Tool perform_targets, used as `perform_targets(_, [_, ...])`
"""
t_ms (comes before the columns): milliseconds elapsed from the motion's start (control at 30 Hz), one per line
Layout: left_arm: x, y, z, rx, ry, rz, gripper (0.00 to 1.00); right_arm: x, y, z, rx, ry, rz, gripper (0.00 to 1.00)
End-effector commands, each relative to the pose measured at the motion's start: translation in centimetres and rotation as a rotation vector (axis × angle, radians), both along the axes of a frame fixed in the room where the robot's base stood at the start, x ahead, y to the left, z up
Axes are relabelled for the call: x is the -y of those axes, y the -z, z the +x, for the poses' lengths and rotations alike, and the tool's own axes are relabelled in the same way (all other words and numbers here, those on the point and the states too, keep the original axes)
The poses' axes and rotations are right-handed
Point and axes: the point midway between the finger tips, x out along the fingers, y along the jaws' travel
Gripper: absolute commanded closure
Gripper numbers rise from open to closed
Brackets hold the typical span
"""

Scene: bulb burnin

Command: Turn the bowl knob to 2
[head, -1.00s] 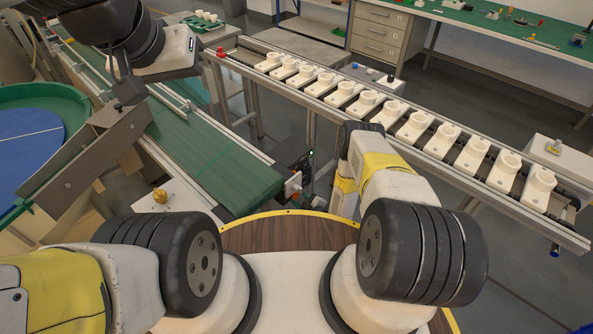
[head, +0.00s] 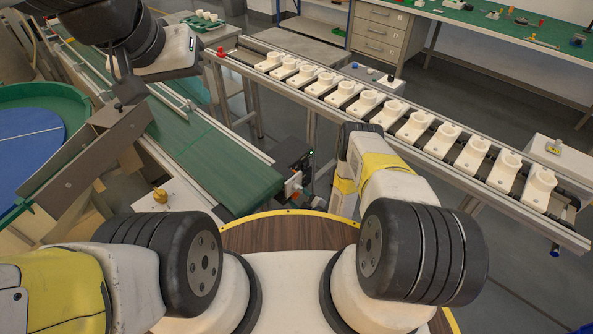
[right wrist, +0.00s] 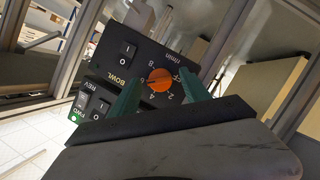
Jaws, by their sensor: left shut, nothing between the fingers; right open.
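An orange bowl knob (right wrist: 159,80) sits on a black control panel (right wrist: 113,72) marked BOWL, with numbers around the knob. A dark line crosses the knob; I cannot tell exactly which number it points to. My right gripper (right wrist: 160,88) is open, its two green fingers on either side of the knob; I cannot tell whether they touch it. In the head view the dark control box (head: 292,160) shows past the conveyor end, and my right gripper cannot be made out there. My left gripper (head: 126,98) is shut and empty, above the conveyor at the upper left.
A green conveyor (head: 205,160) runs beside the box, with a green-rimmed bowl (head: 75,98) to its left. A rail line (head: 480,185) carrying several white holders crosses the right. The panel also has rocker switches (right wrist: 126,50), close to the left finger.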

Motion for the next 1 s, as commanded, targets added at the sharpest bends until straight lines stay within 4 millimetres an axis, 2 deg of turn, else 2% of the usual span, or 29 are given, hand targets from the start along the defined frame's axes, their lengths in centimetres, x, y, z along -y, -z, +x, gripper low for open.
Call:
perform_targets(167, [0.0, 0.0, 0.0, 0.0, 0.0, 0.0, 1.0, 0.6, -0.3, -1.1, -0.002, 0.0, 0.0, 0.45])
perform_targets(400, [0.0, 0.0, 0.0, 0.0, 0.0, 0.0, 1.0, 2.6, -1.5, -4.5, -0.003, 0.002, 0.0, 0.45])
perform_targets(533, [0.0, 0.0, 0.0, 0.0, 0.0, 0.0, 1.0, 3.4, -2.0, -5.8, -0.001, 0.0, -0.001, 0.45])
perform_targets(700, [0.0, 0.0, 0.0, 0.0, 0.0, 0.0, 1.0, 3.8, -2.3, -6.5, 0.001, 0.001, 0.0, 0.45])
perform_targets(1000, [0.0, 0.0, 0.0, 0.0, 0.0, 0.0, 1.0, 3.7, -2.3, -6.4, -0.003, 0.001, 0.011, 0.45])
